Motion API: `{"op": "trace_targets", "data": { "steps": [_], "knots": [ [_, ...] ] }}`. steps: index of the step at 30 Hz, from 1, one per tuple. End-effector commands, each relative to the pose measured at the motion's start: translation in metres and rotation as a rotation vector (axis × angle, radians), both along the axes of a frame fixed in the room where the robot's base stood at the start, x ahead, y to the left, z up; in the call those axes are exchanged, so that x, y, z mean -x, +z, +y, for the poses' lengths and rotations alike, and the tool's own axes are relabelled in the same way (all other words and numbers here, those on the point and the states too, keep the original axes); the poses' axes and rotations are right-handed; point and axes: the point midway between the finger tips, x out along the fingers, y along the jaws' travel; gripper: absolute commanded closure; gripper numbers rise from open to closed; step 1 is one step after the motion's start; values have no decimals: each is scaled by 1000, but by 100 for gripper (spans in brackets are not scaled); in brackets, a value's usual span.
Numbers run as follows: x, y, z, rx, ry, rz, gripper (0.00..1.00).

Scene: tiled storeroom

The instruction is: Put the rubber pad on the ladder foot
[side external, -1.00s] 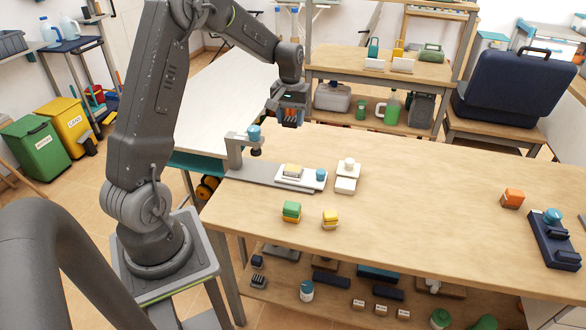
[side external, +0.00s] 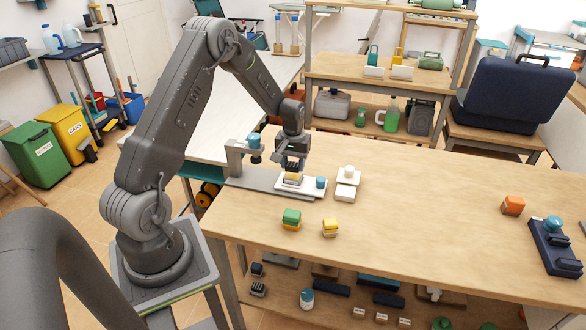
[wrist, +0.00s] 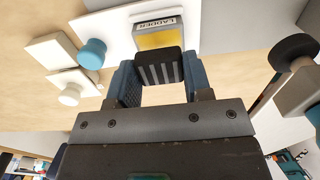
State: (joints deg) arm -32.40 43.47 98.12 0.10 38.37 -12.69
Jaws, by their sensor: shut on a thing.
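My gripper (side external: 292,167) is low over the white plate (side external: 313,190) at the left of the bench. In the wrist view my gripper (wrist: 161,78) is shut on the black ridged rubber pad (wrist: 159,68), held between its two blue fingers. The ladder foot, a yellow-topped block with a white LADDER label (wrist: 158,25), sits on the plate right by the pad. The pad overlaps its near edge in the wrist view. The foot (side external: 292,179) also shows under my gripper in the side view. I cannot tell whether pad and foot touch.
A clamp post with a blue knob (side external: 254,141) stands just left of my gripper. A blue knob (side external: 320,183) and white blocks (side external: 345,190) are to the right. Green (side external: 291,217) and yellow (side external: 330,227) blocks lie in front. The bench middle is clear.

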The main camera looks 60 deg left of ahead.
Motion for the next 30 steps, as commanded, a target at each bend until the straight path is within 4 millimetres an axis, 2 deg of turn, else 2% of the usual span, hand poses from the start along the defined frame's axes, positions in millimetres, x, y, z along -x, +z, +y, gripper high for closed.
{"op": "trace_targets", "data": {
  "steps": [4,15,16,18,24,30],
  "knots": [
    [0,-20,0,1,0,1,77],
    [0,-24,0,0,0,0,77],
    [0,-24,0,0,0,0,53],
    [0,-24,0,0,0,0,47],
    [0,-24,0,0,0,0,29],
    [0,-23,0,0,0,0,29]
  ]
}}
